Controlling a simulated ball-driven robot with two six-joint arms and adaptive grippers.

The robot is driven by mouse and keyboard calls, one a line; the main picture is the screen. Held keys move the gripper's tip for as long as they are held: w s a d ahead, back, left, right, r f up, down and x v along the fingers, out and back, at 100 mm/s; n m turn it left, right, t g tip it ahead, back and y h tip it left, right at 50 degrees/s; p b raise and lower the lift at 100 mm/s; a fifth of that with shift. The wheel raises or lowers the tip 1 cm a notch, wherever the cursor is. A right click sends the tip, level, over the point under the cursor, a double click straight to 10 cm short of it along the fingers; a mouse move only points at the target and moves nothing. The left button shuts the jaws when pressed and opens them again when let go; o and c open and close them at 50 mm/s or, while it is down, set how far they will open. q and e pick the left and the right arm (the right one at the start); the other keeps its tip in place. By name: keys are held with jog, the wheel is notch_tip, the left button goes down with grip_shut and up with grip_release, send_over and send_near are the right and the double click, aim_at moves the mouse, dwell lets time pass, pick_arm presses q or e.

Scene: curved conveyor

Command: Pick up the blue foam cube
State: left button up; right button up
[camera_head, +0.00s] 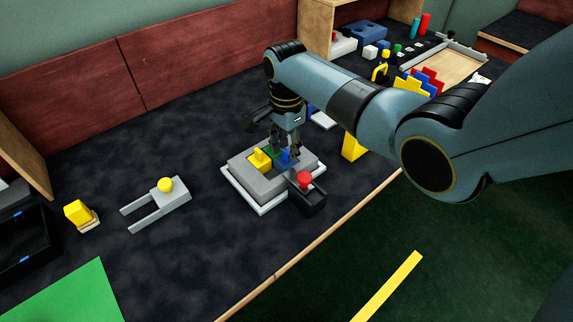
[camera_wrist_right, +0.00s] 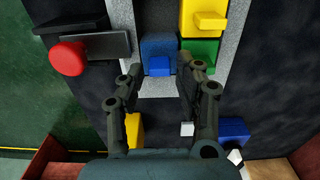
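A blue cube-like piece (camera_head: 287,157) sits in a grey fixture (camera_head: 240,165) on the dark table, beside a yellow piece (camera_head: 260,160) and a green piece. In the right wrist view the blue piece (camera_wrist_right: 158,48) lies just beyond my fingertips, roughly between them. My right gripper (camera_head: 285,147) points down over the fixture. Its two fingers (camera_wrist_right: 166,70) are spread, with nothing visibly clamped. A second blue block (camera_wrist_right: 234,133) shows at the lower right of the wrist view. I cannot tell foam from other material. My left gripper is out of view.
A red knob (camera_head: 304,179) on a dark block stands at the fixture's front corner. A yellow block (camera_head: 353,147) stands right of it. A grey fork-shaped part (camera_head: 155,205) lies to the left. The wooden table edge (camera_head: 310,251) runs in front.

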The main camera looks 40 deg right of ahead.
jog(key=shift+f, duration=0.55)
jog(key=shift+c, duration=0.3)
jog(key=c, duration=0.5)
jog(key=shift+r, duration=0.1)
